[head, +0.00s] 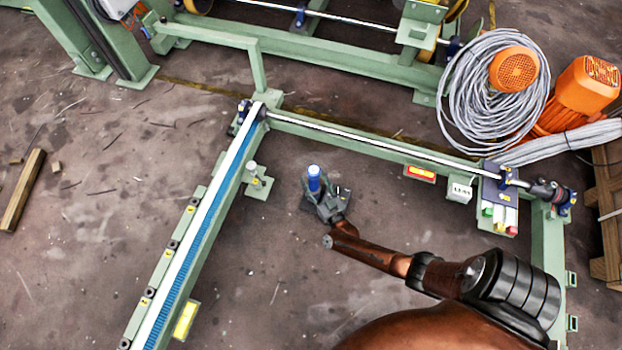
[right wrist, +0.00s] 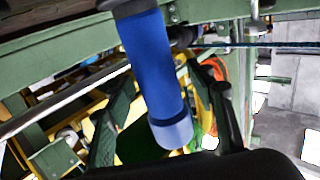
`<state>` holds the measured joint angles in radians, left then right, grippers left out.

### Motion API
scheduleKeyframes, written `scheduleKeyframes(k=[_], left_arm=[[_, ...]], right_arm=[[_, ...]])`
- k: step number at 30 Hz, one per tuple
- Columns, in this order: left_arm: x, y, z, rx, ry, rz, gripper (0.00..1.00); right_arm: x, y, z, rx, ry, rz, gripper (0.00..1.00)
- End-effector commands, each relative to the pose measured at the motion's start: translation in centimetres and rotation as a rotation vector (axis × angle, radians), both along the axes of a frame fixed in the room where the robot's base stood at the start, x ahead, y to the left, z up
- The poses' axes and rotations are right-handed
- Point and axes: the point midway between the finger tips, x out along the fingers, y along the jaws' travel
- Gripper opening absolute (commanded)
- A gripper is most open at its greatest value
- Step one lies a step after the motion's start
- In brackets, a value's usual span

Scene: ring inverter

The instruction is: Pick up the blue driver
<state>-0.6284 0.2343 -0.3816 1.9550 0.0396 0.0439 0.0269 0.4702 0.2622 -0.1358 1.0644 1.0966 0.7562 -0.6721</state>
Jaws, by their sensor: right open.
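The blue driver (head: 314,178) shows in the head view as a short blue cylinder with a paler blue end, at my right gripper's tip. In the right wrist view, the blue driver (right wrist: 150,62) runs down from the top edge, slightly tilted, with its pale end low in the middle. My right gripper (head: 318,192) is open, and its fingers also show in the right wrist view (right wrist: 168,105), one on each side of the driver's lower end. I cannot tell whether either finger touches it. The driver's far end is hidden. My left gripper is not in view.
A green frame with a blue-and-white rail (head: 205,225) runs along the left, and a crossbar (head: 385,148) lies behind. A small green post (head: 254,177) stands left of the driver. Coiled grey cable (head: 485,95) and orange motors (head: 585,85) sit at the back right.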

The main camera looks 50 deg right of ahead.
Motion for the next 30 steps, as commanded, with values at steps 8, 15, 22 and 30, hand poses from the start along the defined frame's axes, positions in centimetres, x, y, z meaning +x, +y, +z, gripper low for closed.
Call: scheduleKeyframes(k=[8, 15, 22, 30], left_arm=[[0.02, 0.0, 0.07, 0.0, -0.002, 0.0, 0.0], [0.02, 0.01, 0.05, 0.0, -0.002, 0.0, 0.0], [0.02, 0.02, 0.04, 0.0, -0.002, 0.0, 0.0], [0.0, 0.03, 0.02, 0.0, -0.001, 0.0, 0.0]], right_arm=[[0.07, -0.04, 0.11, 0.001, -0.001, 0.0, 0.46], [0.04, -0.03, 0.08, 0.001, -0.001, 0.0, 0.29], [0.03, -0.01, 0.06, 0.001, 0.0, 0.0, 0.14], [0.18, -0.02, 0.3, -0.001, -0.006, 0.0, 0.0]])
